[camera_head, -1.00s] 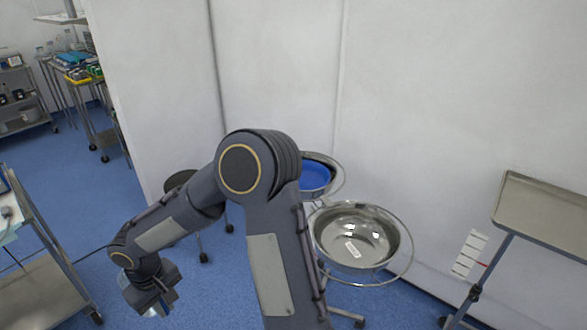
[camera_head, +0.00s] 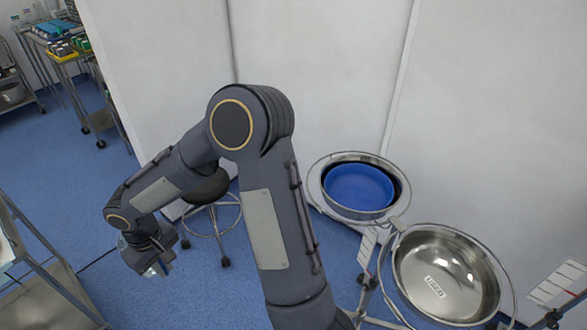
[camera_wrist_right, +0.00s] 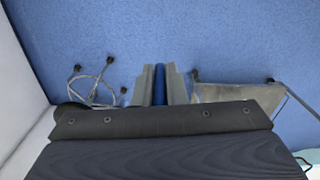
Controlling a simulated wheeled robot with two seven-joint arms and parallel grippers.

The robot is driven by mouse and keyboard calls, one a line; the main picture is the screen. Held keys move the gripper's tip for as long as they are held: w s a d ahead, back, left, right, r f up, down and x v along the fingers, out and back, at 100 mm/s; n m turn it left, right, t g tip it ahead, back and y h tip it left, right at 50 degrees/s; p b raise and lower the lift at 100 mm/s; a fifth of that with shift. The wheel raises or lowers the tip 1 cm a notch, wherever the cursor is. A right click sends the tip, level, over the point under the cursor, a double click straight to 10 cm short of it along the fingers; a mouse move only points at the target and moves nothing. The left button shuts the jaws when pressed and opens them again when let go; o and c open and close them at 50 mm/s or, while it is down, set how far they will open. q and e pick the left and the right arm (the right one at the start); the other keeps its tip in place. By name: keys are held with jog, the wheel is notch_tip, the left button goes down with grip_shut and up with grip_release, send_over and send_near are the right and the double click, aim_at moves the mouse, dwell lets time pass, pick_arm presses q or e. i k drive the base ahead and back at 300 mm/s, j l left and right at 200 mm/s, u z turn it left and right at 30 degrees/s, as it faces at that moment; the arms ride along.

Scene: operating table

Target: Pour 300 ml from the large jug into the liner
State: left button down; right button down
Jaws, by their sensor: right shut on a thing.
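My right gripper (camera_head: 150,258) hangs low at the left in the head view, over the floor. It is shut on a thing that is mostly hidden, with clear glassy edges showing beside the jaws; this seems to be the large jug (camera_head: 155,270). In the right wrist view my gripper's fingers (camera_wrist_right: 160,85) close on a narrow blue strip, and the rest of the held thing is hidden. My left gripper is out of view.
A second ring holds an empty, labelled steel basin (camera_head: 446,272) in front of the liner. A round stool (camera_head: 208,190) stands behind my right forearm. A steel trolley (camera_head: 45,295) is at the lower left. White walls (camera_head: 320,70) close off the back.

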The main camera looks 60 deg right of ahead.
aim_at(353, 186)
jog(key=i, duration=0.9)
jog(key=z, duration=1.85)
jog(key=i, duration=0.05)
